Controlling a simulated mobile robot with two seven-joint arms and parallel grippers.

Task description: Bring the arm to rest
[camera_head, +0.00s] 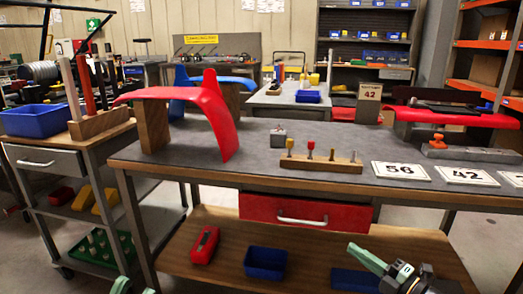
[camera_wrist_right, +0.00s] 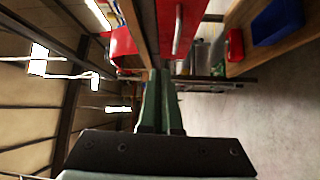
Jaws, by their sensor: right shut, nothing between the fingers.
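My right gripper (camera_head: 356,252) is at the lower right of the head view, in front of the workbench (camera_head: 330,168). Its green fingers are together and hold nothing. In the right wrist view the two fingers (camera_wrist_right: 160,95) lie side by side, pointing toward the bench's red drawer (camera_wrist_right: 180,25). Of my left gripper (camera_head: 135,287), only two green tips show at the bottom edge of the head view, with a gap between them. The rest of it is out of frame.
On the bench stand a red curved panel (camera_head: 208,103), a wooden peg block (camera_head: 318,162) and number cards (camera_head: 400,171). The lower shelf (camera_head: 215,277) holds blue bins (camera_head: 265,262). A cart (camera_head: 45,160) stands left. Grey floor shows between cart and bench.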

